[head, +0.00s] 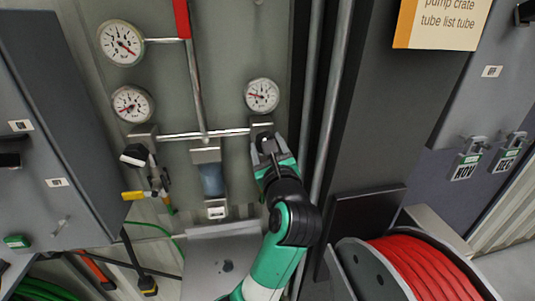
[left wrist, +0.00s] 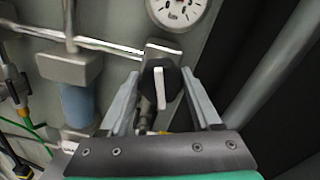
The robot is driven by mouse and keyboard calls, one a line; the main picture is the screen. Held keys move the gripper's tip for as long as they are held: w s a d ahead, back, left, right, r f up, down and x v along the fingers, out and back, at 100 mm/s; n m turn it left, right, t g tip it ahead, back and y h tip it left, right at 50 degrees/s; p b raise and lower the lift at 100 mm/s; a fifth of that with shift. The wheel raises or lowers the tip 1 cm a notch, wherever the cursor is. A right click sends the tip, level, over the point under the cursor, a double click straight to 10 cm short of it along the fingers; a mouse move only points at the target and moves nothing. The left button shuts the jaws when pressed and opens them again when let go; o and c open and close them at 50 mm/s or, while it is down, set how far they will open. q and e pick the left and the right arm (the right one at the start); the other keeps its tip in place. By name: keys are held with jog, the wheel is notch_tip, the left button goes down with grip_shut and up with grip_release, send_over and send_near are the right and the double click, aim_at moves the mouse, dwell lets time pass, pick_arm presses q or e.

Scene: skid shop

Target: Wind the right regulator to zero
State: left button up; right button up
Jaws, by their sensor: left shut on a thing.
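The right regulator (head: 262,127) is a grey block at the right end of a horizontal pipe on the panel. Its black knob with a white bar (left wrist: 160,86) shows in the left wrist view, with the bar nearly upright. My left gripper (head: 269,148) is shut on this knob, one finger on each side (left wrist: 163,98). In the head view the gripper mostly hides the knob. A round white gauge (head: 262,95) sits just above the regulator; its red needle seems to point left. The gauge is cut off at the top of the left wrist view (left wrist: 178,10). My right gripper is not in view.
A left regulator (head: 133,154) with a black and white knob and two more gauges (head: 121,42) (head: 132,103) are at the left. A blue filter bowl (head: 212,180) hangs mid-pipe. Upright pipes (head: 328,110) stand close right of my gripper. A red hose reel (head: 425,265) is lower right.

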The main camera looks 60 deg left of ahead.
pick_arm(q)
jog(key=n+b, duration=0.3)
jog(key=shift+s+f+n, duration=0.1)
jog(key=shift+f+n, duration=0.15)
jog(key=shift+n, duration=0.15)
jog(key=n+b, duration=0.3)
jog(key=shift+n+b, duration=0.3)
jog(key=n+b, duration=0.2)
jog(key=n, duration=0.1)
jog(key=shift+n+b, duration=0.3)
jog(key=shift+b, duration=0.05)
jog(key=shift+n+b, duration=0.9)
jog(key=shift+n, duration=0.6)
jog(key=shift+s+r, duration=0.1)
jog(key=o, duration=1.4)
jog(key=shift+c, duration=0.2)
